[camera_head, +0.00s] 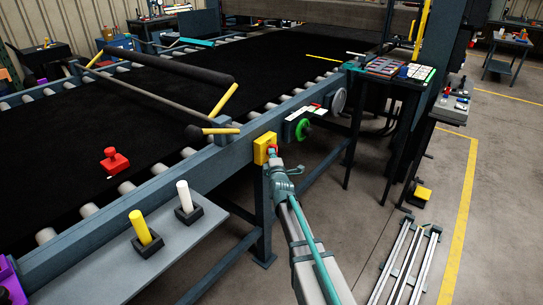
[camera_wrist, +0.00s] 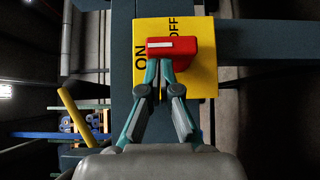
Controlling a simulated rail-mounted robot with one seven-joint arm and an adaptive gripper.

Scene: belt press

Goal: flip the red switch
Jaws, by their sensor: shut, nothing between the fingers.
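The red switch (camera_wrist: 181,52) sits on a yellow plate (camera_wrist: 203,80) marked ON and OFF in the wrist view. It has a white stripe that lies across the picture, with its left end near the word ON. In the head view the yellow box (camera_head: 262,146) is fixed to the blue side beam of the conveyor. My gripper (camera_wrist: 165,64) is shut and empty, its fingertips together at the lower edge of the switch. I cannot tell whether they touch it. In the head view my gripper (camera_head: 274,160) is right in front of the box and partly hides the switch.
A green wheel (camera_head: 303,129) and a panel with buttons are to the right of the box. A grey shelf (camera_head: 95,262) holds a yellow and a white cylinder at the left. A red knobbed object (camera_head: 114,161) rests on the black belt (camera_head: 60,160). Floor to the right is partly clear.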

